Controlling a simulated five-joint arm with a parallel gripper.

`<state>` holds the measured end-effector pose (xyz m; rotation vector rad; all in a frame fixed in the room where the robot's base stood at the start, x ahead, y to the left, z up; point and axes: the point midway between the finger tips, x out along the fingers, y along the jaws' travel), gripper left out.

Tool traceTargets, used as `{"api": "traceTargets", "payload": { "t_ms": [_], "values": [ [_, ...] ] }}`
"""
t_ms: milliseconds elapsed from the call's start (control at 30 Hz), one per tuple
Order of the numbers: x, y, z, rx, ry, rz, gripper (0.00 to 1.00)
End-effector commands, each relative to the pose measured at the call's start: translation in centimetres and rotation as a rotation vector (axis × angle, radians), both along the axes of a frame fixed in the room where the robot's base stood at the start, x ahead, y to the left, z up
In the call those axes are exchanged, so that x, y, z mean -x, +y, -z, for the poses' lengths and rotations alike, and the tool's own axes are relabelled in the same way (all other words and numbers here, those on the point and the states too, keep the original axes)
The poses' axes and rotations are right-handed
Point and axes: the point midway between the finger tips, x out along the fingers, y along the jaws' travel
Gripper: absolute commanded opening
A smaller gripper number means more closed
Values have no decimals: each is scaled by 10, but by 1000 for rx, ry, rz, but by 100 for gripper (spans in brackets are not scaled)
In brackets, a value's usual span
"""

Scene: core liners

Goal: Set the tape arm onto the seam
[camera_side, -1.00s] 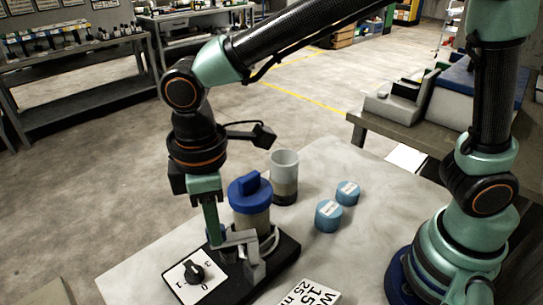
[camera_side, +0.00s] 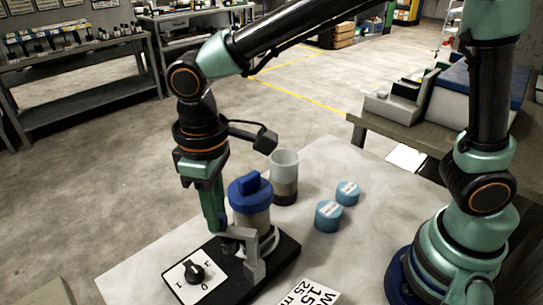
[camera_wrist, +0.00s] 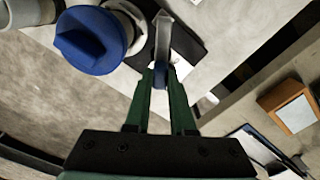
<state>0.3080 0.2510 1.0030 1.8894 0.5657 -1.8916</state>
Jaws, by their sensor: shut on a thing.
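The grey tape arm (camera_side: 252,255) stands on a black base beside the capped liner (camera_side: 254,221). In the wrist view the tape arm (camera_wrist: 163,38) runs up from between my fingertips, with a small blue round part (camera_wrist: 158,76) at its near end. My gripper (camera_side: 219,228) is shut on that end, left of the liner in the side view. The liner has a blue cap (camera_side: 250,190) with a raised grip; the cap also shows in the wrist view (camera_wrist: 90,40). The seam is under the cap's edge; I cannot tell whether the tape arm touches it.
A dial plate (camera_side: 195,281) with a black knob sits at the base's left end. An open clear cup (camera_side: 284,176) stands behind the liner. Two blue caps (camera_side: 329,215) lie to the right. A printed card (camera_side: 309,293) lies in front. The table's right middle is clear.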

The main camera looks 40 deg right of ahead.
Motion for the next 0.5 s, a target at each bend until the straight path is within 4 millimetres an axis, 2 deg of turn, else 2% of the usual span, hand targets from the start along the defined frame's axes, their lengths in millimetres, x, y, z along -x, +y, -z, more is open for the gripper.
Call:
{"api": "traceTargets", "payload": {
  "t_ms": [200,500],
  "values": [
    [-5,-9,-2,-1,-2,169,0],
    [-8,-16,-2,-3,-3,319,0]
  ]
}}
